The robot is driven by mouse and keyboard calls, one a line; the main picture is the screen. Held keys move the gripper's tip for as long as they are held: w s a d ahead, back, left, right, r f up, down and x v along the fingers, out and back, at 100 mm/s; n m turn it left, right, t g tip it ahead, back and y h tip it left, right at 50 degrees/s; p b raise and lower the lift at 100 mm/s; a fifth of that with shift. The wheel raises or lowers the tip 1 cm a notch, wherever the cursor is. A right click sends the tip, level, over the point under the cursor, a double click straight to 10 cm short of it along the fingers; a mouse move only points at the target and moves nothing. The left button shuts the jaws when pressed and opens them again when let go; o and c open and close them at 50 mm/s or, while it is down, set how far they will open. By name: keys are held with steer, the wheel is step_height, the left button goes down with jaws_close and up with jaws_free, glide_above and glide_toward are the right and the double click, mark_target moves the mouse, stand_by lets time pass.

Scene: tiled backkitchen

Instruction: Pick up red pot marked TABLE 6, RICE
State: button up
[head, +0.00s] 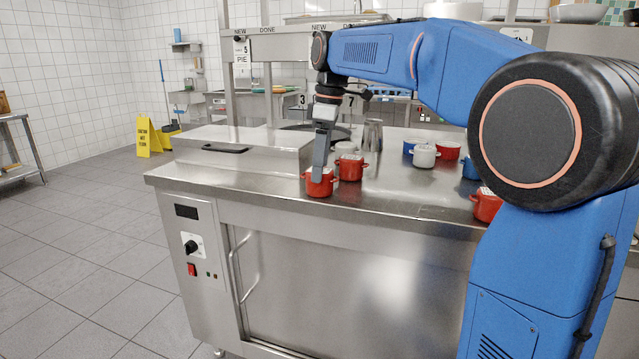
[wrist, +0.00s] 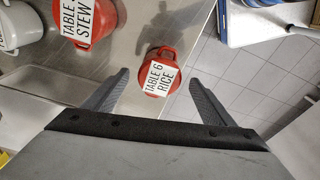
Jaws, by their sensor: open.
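The red pot marked TABLE 6, RICE (wrist: 158,80) has a white label on top and small side handles. It stands on the steel counter near its edge; in the head view it is the front red pot (head: 322,190). My gripper (wrist: 159,77) points down over it, its fingers open on either side in the wrist view. In the head view my gripper (head: 319,172) overlaps the pot and hides part of it. I cannot tell whether the fingers touch it.
A red pot marked STEW (wrist: 91,22) stands close by, with a white pot (wrist: 22,25) beyond. Blue, white and red pots (head: 424,156) stand farther right on the counter (head: 400,197). A raised steel lid (head: 245,140) lies left. A yellow floor sign (head: 148,137) stands behind.

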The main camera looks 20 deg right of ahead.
steer(key=shift+w+a+f, duration=0.1)
steer(key=shift+f, duration=2.4)
steer(key=c, duration=1.4)
